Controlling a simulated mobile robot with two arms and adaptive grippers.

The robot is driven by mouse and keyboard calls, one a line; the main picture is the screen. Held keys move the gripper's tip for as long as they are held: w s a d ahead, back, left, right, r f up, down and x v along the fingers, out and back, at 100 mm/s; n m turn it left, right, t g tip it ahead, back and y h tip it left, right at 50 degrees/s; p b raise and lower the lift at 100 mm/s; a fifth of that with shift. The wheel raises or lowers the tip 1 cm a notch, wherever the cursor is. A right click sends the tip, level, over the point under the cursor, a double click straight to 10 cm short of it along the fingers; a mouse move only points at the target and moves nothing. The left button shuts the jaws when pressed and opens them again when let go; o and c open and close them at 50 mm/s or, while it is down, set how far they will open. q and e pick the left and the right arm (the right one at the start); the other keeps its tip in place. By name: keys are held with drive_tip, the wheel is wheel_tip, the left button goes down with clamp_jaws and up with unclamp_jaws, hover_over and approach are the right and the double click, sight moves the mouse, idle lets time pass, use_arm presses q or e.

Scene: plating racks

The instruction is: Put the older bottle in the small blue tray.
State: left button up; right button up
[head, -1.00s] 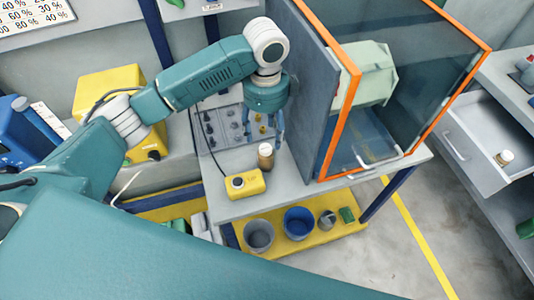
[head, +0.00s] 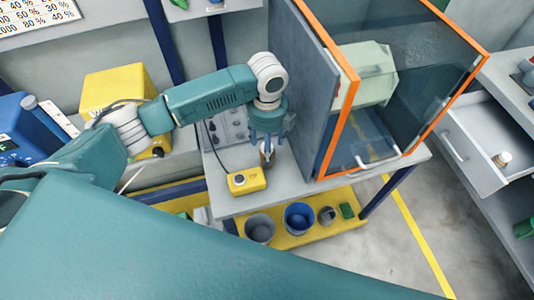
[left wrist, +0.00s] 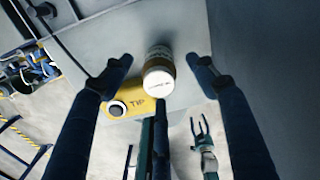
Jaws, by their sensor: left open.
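A small brown bottle (head: 267,158) with a pale label stands on the grey bench; its white cap faces me in the left wrist view (left wrist: 158,82). My left gripper (head: 267,136) is open just above and around it. In the left wrist view the bottle is between the two spread fingertips (left wrist: 155,68), with gaps on both sides. Another bottle (head: 502,159) with a whitish cap stands in the open drawer at the right. I cannot tell from its label which is older. No small blue tray is clearly visible. My right gripper (left wrist: 200,128) shows small and distant, its fingers apart.
A yellow box with a button (head: 246,181) and a cable sits close to the bottle. An orange-framed glass enclosure (head: 350,100) rises right of my arm. Below the bench, a blue bucket (head: 299,218) and grey bucket (head: 259,229) stand on a yellow shelf (head: 330,228).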

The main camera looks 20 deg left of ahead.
use_arm(q)
drive_tip(key=shift+s+d+f+p, duration=0.15)
drive_tip(key=shift+f+p, duration=0.3)
drive_tip(key=shift+f, duration=1.55)
drive_tip(key=c, duration=1.4)
drive_tip(key=shift+r, duration=0.1)
